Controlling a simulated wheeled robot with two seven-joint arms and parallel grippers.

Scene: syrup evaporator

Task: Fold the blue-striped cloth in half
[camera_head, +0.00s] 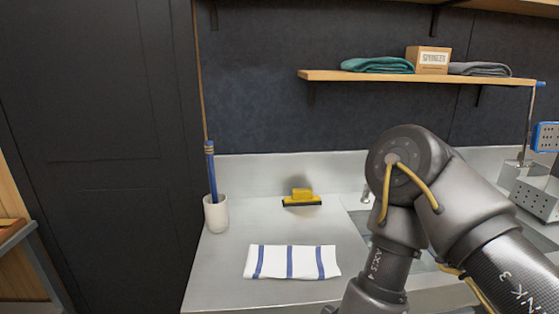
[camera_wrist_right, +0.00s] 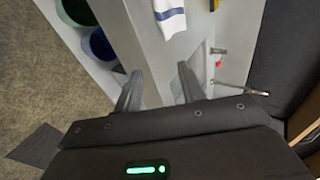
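The blue-striped cloth (camera_head: 272,263) is white with several blue stripes. It lies flat as a wide, short rectangle on the grey counter (camera_head: 222,262), near the front edge. I cannot tell how many layers it has. Part of it also shows at the top of the right wrist view (camera_wrist_right: 166,6). My right gripper (camera_wrist_right: 160,88) is open and empty in that view, with its fingers apart and the cloth beyond them. In the head view my right arm comes in from the right, and its gripper is not visible. My left gripper is in neither view.
A white cup (camera_head: 216,214) with a blue-handled tool stands left of the cloth. A yellow squeegee (camera_head: 302,197) lies behind it. A sink (camera_head: 362,218) is to the right, partly behind my arm. A shelf (camera_head: 420,77) hangs above. Buckets (camera_wrist_right: 98,45) stand below the counter.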

